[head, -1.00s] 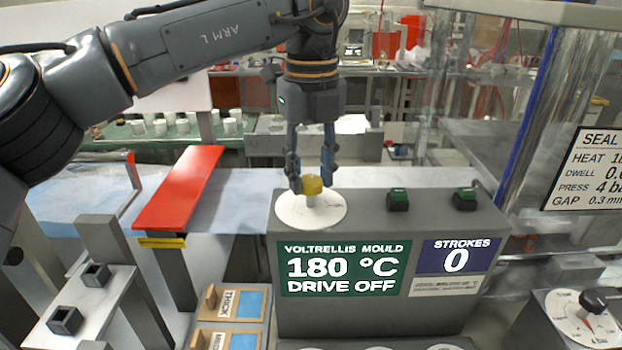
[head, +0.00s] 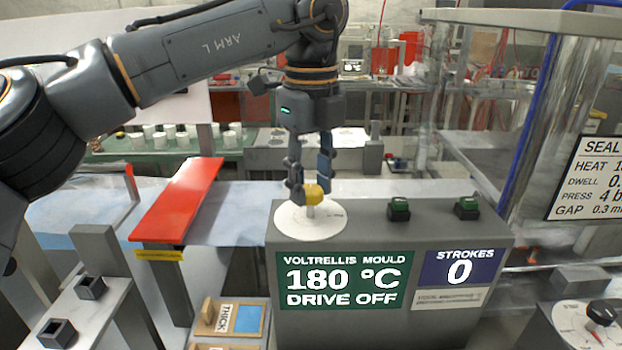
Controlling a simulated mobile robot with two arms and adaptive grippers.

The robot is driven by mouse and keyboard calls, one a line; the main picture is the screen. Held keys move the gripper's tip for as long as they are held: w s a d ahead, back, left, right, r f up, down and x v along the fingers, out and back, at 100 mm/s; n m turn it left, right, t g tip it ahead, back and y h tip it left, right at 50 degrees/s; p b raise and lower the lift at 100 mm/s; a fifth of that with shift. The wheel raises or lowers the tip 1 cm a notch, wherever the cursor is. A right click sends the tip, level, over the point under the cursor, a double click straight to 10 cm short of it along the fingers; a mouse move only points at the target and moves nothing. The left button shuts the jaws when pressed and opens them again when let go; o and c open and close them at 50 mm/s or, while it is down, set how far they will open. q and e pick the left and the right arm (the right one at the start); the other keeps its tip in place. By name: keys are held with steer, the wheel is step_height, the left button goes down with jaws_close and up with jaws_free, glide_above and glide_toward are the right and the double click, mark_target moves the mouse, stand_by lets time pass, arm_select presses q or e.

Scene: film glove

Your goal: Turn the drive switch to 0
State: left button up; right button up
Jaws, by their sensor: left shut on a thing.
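The dial's marks are too small to read and partly hidden by the gripper. The green display (head: 342,282) on the box front reads VOLTRELLIS MOULD, 180 °C, DRIVE OFF. My right gripper is out of the view.
Two green buttons (head: 399,210) (head: 467,208) sit right of the dial. A blue STROKES display (head: 459,267) shows 0. A red plate (head: 180,202) lies to the left. A clear-walled enclosure with a SEAL sign (head: 590,180) stands right, above a pressure dial (head: 590,325).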

mark_target(311, 189)
arm_select(q)
steer(key=o, duration=1.2)
steer(key=shift+c, duration=0.2)
steer(key=shift+r, duration=0.15)
step_height(311, 189, up, 12)
